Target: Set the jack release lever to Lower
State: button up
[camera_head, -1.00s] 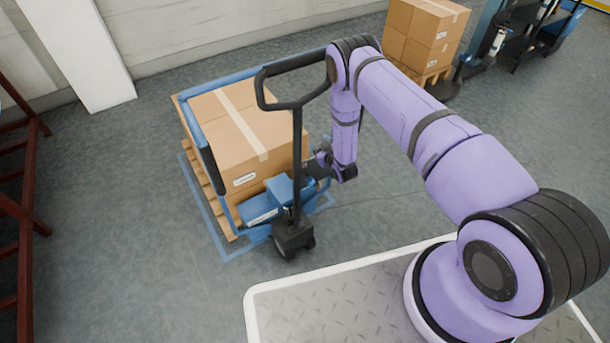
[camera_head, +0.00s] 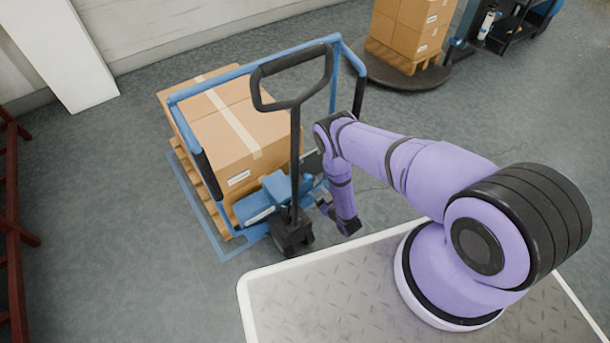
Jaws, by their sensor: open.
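A blue pallet jack (camera_head: 265,200) stands with its forks toward a wooden pallet. Its black tiller shaft (camera_head: 295,150) rises upright to a black loop handle (camera_head: 257,90). I cannot make out a separate release lever or its setting; it is too small or hidden. My gripper (camera_head: 324,206) is low, just right of the tiller shaft and above the black wheel base (camera_head: 292,234). It is open and small in view. I see nothing between its fingers and cannot tell whether it touches the jack.
Cartons (camera_head: 235,140) sit on the pallet (camera_head: 207,184) inside a blue tube frame (camera_head: 210,89). More cartons (camera_head: 412,28) stand on a dark round platform (camera_head: 385,72) at the back. A red rack (camera_head: 14,235) is at left.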

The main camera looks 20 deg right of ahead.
aim_at(310, 180)
jog(key=x, duration=0.9)
jog(key=shift+w, duration=0.2)
grip_shut()
